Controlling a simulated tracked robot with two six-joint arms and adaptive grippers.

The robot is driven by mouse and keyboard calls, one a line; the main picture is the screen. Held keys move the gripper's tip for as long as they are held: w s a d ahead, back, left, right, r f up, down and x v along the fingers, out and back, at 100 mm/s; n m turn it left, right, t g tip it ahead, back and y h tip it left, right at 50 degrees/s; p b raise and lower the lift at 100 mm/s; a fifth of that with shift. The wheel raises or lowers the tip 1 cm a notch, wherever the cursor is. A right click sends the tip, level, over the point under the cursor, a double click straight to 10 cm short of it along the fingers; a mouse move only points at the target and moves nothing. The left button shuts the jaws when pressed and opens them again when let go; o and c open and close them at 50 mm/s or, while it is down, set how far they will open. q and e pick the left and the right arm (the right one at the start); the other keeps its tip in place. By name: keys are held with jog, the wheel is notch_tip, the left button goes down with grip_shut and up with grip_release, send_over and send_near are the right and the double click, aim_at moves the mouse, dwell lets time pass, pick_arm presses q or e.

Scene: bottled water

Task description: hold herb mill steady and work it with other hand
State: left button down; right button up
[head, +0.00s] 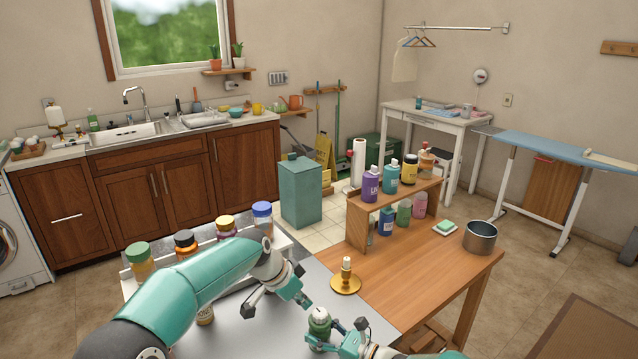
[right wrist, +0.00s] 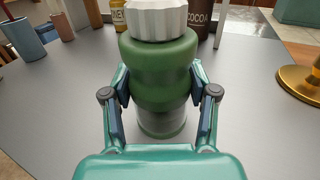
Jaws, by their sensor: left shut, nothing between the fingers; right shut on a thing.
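In the right wrist view the mill (right wrist: 162,72) fills the middle, between both fingers. My right gripper (head: 333,338) is shut around the mill's body from the lower right. My left gripper (head: 304,303) is shut and empty, just above and left of the mill's cap in the head view. I cannot tell whether its tips touch the cap. The left gripper does not show in the right wrist view.
A brass candlestick (head: 346,281) stands close by on the right. A cocoa jar (right wrist: 198,18), a honey jar (right wrist: 118,16) and cups (right wrist: 25,40) stand behind the mill. A wooden table (head: 436,268) adjoins on the right, with a bottle shelf and a metal pot (head: 480,239).

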dwell(0.4)
jog(key=o, duration=1.1)
jog(key=shift+o, duration=0.2)
